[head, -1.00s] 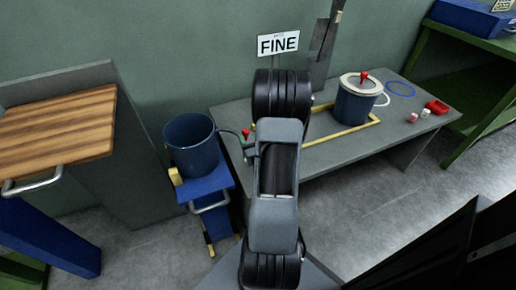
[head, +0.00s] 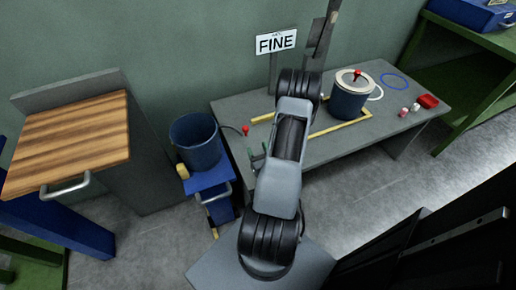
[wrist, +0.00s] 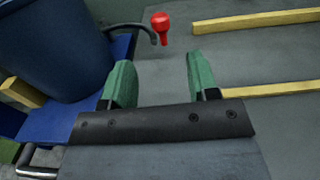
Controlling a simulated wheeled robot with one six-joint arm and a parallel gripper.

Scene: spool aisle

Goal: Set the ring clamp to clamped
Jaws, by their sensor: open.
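My gripper (head: 257,157) is open and empty over the left end of the grey table; its green fingers show apart in the wrist view (wrist: 158,76). A red knob (head: 246,130) on a dark curved bar (head: 232,128) sits beside the blue bucket (head: 196,142). In the wrist view the red knob (wrist: 161,22) lies just beyond the fingertips, roughly centred between them, not held. A dark blue lidded pot (head: 349,102) with a pale rim and red-tipped lever (head: 357,75) stands farther right. I cannot tell for sure which part is the ring clamp.
The bucket stands on a blue cart (head: 211,180). Yellow strips (head: 340,127) frame part of the grey table (head: 385,129). A FINE sign (head: 276,41) stands behind my arm. A wooden-topped bench (head: 70,140) is at left.

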